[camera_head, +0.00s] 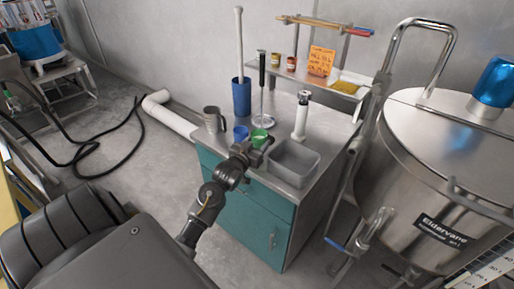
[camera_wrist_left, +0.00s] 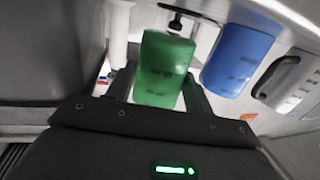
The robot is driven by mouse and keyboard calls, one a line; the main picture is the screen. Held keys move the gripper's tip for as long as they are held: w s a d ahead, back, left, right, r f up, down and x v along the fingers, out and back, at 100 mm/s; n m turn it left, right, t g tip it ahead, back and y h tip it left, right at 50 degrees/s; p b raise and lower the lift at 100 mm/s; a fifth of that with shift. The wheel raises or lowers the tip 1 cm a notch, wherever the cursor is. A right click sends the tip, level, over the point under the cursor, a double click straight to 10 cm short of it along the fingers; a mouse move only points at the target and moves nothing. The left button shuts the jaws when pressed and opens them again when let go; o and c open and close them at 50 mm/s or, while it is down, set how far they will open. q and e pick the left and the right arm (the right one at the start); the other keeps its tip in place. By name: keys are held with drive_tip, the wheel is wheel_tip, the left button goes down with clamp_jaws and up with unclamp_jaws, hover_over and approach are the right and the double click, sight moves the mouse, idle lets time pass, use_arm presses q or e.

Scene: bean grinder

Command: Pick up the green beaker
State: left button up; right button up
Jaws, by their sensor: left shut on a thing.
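The green beaker (camera_head: 259,134) stands at the front of the metal-topped cabinet in the head view. In the left wrist view the green beaker (camera_wrist_left: 164,70) is between the two dark fingers. My left gripper (camera_head: 259,143) is shut on it; the gripper also shows in the left wrist view (camera_wrist_left: 160,92). The gripper hides the beaker's lower part in the head view, so I cannot tell whether it touches the top. My right gripper is not in view.
A blue beaker (camera_head: 240,133) is just left of the green one. A grey bin (camera_head: 294,162) is close on the right. A large steel tank (camera_head: 440,165) is at right.

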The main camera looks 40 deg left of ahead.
use_arm(q)
drive_tip(key=s+d+r, duration=0.8)
drive_tip(key=s+r, duration=0.2)
drive_tip(key=shift+s+d+r, duration=0.15)
drive_tip(key=shift+s+d, duration=0.2)
drive_tip(key=shift+s, duration=0.05)
idle(0.4)
